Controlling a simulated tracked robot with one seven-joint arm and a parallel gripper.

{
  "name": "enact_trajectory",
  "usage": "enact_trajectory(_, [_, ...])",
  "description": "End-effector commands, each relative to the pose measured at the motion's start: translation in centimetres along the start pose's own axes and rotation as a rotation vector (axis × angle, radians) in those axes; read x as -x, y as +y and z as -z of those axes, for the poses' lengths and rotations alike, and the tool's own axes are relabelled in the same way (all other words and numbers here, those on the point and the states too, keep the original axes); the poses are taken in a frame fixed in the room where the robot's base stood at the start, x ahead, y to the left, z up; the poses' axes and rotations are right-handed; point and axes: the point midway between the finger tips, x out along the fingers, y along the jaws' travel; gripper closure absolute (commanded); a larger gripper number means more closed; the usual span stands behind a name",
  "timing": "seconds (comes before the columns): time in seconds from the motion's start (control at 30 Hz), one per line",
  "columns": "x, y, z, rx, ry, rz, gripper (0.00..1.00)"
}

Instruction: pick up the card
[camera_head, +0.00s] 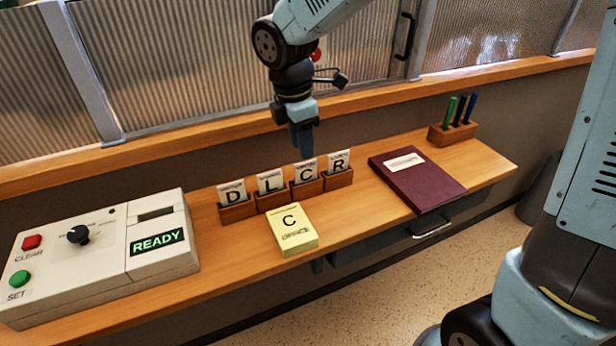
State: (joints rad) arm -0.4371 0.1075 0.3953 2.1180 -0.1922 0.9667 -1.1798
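Several white lettered cards stand in small wooden holders on the desk: a D card (232,193), an L card (270,181), a C card (306,170) and an R card (339,161). The lower part of each card is hidden in its holder. My gripper (302,148) points down just above or behind the C card. Its fingers overlap in this view, so I cannot tell whether they are open or shut. I cannot tell whether they touch the C card. A yellow pad (294,241) marked C lies in front of the holders.
A beige console (100,255) with a dial, red and green buttons and a READY display stands at left. A maroon book (417,182) lies at right, and a wooden pen holder (452,133) stands behind it. The wooden desk (225,280) is bare around the pad.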

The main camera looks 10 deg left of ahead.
Motion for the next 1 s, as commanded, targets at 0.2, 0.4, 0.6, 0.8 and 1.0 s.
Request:
enact_trajectory(0.2, [-1.4, -0.1, 0.0, -0.001, 0.001, 0.001, 0.64])
enact_trajectory(0.4, [-3.6, -0.4, 0.1, 0.000, -0.001, 0.004, 0.64])
enact_trajectory(0.6, [-5.9, -0.5, 0.1, -0.001, 0.000, 0.002, 0.64])
enact_trajectory(0.8, [-6.5, -0.4, 0.0, -0.002, 0.000, 0.000, 0.64])
enact_trajectory(1.0, [-6.5, -0.4, 0.0, -0.002, 0.000, 0.000, 0.71])
